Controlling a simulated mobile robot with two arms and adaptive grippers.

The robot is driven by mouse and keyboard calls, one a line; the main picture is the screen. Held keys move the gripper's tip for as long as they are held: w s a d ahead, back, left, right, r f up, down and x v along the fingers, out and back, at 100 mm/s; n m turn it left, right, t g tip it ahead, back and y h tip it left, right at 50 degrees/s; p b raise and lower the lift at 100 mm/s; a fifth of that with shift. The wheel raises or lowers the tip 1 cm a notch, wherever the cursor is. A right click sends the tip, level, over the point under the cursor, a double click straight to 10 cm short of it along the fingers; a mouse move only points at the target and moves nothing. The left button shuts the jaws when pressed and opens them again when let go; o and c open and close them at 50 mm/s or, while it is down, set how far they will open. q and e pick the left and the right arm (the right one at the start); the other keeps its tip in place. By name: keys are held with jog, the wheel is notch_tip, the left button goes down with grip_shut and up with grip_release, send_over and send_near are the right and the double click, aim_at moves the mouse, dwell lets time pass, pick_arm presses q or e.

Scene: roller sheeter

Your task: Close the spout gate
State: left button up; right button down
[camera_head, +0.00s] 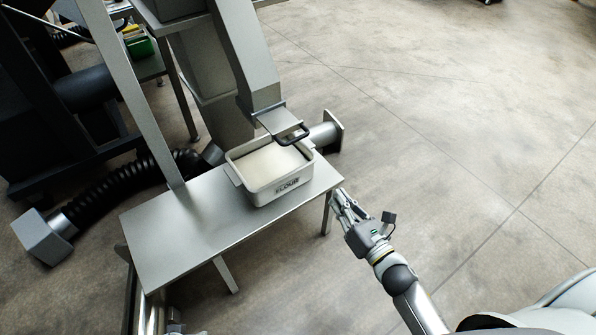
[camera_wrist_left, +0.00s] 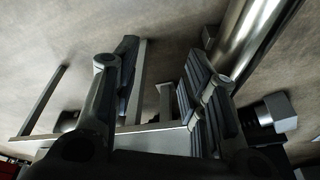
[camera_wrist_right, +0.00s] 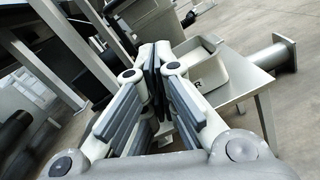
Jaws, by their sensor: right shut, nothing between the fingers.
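The spout gate is a flat metal plate (camera_head: 278,121) with a black loop handle (camera_head: 294,136) on its outer end. The plate sticks out from the lower end of the slanted spout (camera_head: 248,60), above the flour bin (camera_head: 282,186). My right gripper (camera_head: 343,196) is shut and empty, beyond the table's right corner, in front of the handle and apart from it. Its closed fingers (camera_wrist_right: 155,72) also show in the right wrist view. My left gripper (camera_wrist_left: 158,85) is open and empty in the left wrist view; I do not make it out in the head view.
The bin is filled with pale flour and stands on a metal table (camera_head: 185,235). A horizontal flanged cylinder (camera_head: 326,136) lies behind the bin. A black corrugated hose (camera_head: 110,190) runs along the left. The floor at right is clear.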

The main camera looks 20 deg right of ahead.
notch_tip(320, 180, up, 3)
jog(key=a+n+t+y+b, duration=0.1)
jog(key=a+n+y+b, duration=0.1)
jog(key=n, duration=0.3)
send_near(288, 133)
jog(key=w, duration=0.3)
pick_arm(q)
jog(key=shift+w+a+r+p, duration=0.15)
jog(key=shift+r, duration=0.25)
jog(key=shift+w+a+r+p, duration=0.1)
jog(key=shift+w+r+p, duration=0.05)
jog(key=shift+r, duration=0.2)
pick_arm(e)
jog(key=shift+w+a, duration=0.15)
jog(key=shift+a, duration=0.4)
pick_arm(q)
jog(key=shift+f, duration=0.1)
pick_arm(e)
jog(key=shift+w, duration=0.1)
